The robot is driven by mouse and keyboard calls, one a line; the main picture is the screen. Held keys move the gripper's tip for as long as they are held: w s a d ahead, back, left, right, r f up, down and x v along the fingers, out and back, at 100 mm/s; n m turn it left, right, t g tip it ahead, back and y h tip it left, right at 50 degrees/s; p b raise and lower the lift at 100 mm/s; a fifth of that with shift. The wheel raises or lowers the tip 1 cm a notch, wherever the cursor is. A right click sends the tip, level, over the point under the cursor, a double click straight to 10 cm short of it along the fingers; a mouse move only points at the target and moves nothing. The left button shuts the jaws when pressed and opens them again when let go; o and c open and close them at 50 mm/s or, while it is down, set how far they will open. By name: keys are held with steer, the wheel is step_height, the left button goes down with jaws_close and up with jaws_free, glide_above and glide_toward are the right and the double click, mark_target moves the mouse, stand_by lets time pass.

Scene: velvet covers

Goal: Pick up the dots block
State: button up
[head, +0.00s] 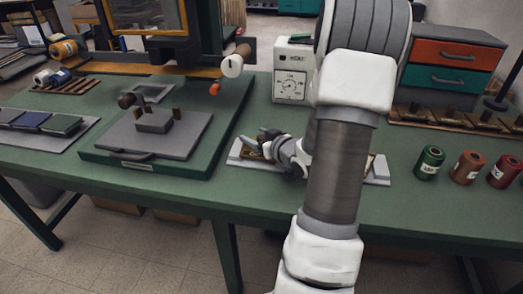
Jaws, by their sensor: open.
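My gripper (268,143) is low over a pale grey tray (377,171) on the green table, left of my arm. The tray holds brass-coloured pieces, partly visible beside and under the gripper. My arm and gripper cover much of the tray. I cannot make out dots on any piece, so I cannot tell which is the dots block, or whether the fingers touch anything. The jaws are open, though small and partly hidden in this view.
A press with a grey plate (186,146) and block stands left. A white box with a dial (291,84) is behind the tray. Green (429,163) and red (467,168) spools stand right, before a rack. The front table strip is clear.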

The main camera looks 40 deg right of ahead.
jaws_close()
stand_by(0.3)
steer(key=shift+r, duration=0.1)
